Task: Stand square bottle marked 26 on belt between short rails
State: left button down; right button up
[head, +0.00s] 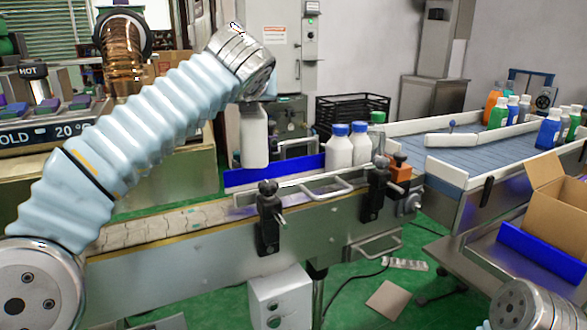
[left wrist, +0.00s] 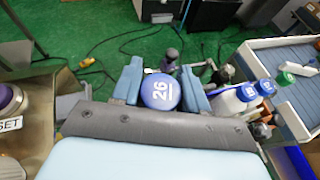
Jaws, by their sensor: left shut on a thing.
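A white bottle (head: 254,138) hangs upright under my left gripper (head: 254,98), over the far side of the conveyor belt (head: 180,222). In the left wrist view its round blue cap marked 26 (left wrist: 161,92) sits between the two fingers of the left gripper (left wrist: 163,84), which is shut on it. A short blue rail (head: 240,178) runs behind the belt and a short metal rail (head: 300,192) along its near side. The bottle's base appears just above the blue rail; the gap to the belt cannot be told. My right gripper is not in view.
Two blue-capped white bottles (head: 339,150) and a green-capped one stand farther right along the line. Black clamp posts (head: 268,215) hold the near rail. A wide blue belt (head: 490,148) with coloured bottles lies at the right, near an open carton (head: 560,190).

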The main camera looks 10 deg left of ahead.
aim_at(254, 140)
pick_arm(q)
notch_tip(254, 140, down, 9)
jog(key=shift+s+r, duration=0.1)
jog(key=shift+s, duration=0.05)
dwell(0.4)
jog(key=shift+f, duration=0.3)
jog(key=c, duration=0.6)
grip_release()
jog(key=shift+r, duration=0.3)
jog(key=shift+s+r, duration=0.1)
jog(key=shift+s, duration=0.25)
jog(key=b+v, duration=0.1)
jog(key=v, duration=1)
jog(key=shift+s, duration=0.15)
